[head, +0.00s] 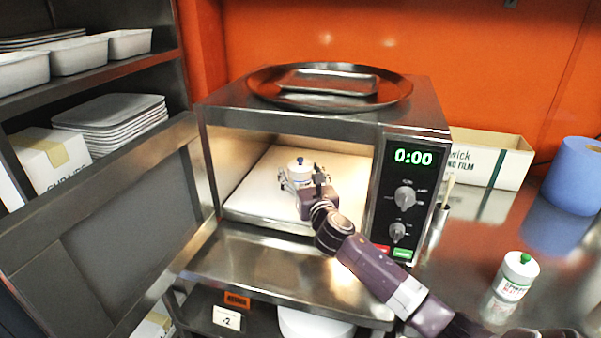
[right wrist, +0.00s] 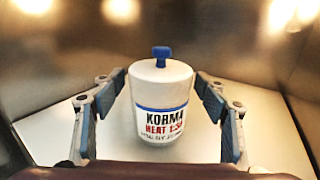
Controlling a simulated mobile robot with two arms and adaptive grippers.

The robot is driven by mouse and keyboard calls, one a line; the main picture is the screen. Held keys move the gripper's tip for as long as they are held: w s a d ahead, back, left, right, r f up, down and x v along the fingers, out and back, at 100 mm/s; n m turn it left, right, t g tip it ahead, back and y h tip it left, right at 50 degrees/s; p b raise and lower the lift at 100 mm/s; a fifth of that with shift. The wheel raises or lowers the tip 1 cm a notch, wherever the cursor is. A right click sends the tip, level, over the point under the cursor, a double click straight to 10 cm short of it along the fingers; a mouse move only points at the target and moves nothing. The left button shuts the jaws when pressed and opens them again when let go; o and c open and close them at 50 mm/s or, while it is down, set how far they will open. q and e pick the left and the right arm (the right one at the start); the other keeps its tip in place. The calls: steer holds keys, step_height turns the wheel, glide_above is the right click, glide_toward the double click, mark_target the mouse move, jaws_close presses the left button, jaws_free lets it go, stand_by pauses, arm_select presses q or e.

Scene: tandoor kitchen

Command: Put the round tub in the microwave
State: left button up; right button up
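The white round tub (head: 299,169) with a blue knob stands upright on the pale floor inside the open microwave (head: 290,118). In the right wrist view the tub (right wrist: 160,100) shows a label reading KORMA and HEAT. My right gripper (head: 299,180) reaches into the microwave through its front. In the right wrist view its fingers (right wrist: 160,92) are open on both sides of the tub, with a gap on each side. The microwave door (head: 125,225) is swung open to the left. The display reads 0:00. My left gripper is not in view.
Another white tub (head: 517,274) with a green knob stands on the counter at the right. A blue roll (head: 575,177) and a film box (head: 485,158) are behind it. A round metal tray (head: 262,88) lies on top of the microwave. Shelves with plates (head: 112,112) stand left.

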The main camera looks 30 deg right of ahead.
steer(key=shift+r, duration=0.15)
steer(key=v, duration=1.2)
steer(key=shift+b, duration=0.35)
